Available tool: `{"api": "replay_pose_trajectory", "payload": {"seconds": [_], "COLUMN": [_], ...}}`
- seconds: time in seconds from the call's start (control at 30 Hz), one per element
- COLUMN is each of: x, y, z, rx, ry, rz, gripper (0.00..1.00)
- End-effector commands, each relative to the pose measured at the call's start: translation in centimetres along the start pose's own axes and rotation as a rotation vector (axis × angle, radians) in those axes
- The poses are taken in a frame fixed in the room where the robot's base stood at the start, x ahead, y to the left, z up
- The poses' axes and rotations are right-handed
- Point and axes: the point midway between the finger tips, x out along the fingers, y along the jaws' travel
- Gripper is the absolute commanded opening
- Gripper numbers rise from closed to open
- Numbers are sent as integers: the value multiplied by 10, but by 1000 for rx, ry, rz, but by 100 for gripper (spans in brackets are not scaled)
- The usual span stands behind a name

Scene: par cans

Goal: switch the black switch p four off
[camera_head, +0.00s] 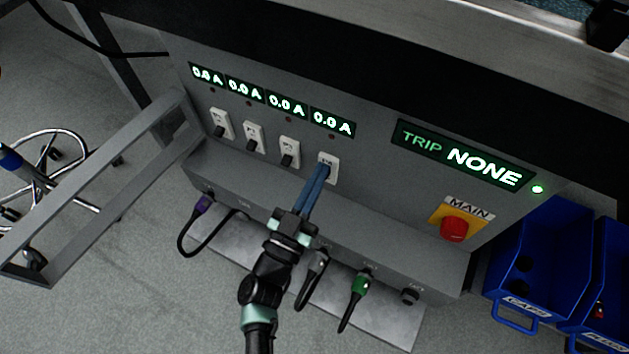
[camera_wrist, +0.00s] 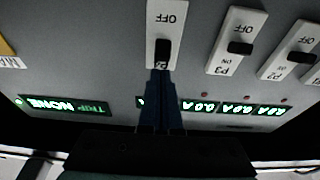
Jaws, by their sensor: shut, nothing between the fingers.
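The p four switch (camera_head: 331,158) is the rightmost of the row of white switch plates on the grey panel. In the wrist view its plate (camera_wrist: 176,30) shows upside down, with OFF lettering at the top and a black lever (camera_wrist: 162,48) below it. The lever's exact setting is hard to tell. My gripper (camera_head: 323,168) has its blue fingers shut with nothing between them. In the wrist view the fingertips (camera_wrist: 163,72) are at or just short of the lever, on the side away from OFF; contact is unclear. They hide the plate's lower end.
The P3 switch (camera_wrist: 237,30) is beside it, with further switches beyond. Displays above the row read 0.0 A; the TRIP display (camera_head: 465,155) reads NONE. A red MAIN button (camera_head: 454,229) is at right. Plugged cables stand on the ledge below; blue bins (camera_head: 540,262) are lower right.

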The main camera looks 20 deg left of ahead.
Motion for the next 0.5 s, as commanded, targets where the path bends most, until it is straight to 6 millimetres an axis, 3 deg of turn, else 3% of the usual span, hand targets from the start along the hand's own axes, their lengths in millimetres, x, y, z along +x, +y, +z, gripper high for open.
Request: {"api": "replay_pose_trajectory", "payload": {"seconds": [0.1,0.5], "x": [7,0], "y": [0,0], "z": [0,22], "rx": [0,1], "ry": [1,-1], "rz": [0,0], "gripper": [0,0]}}
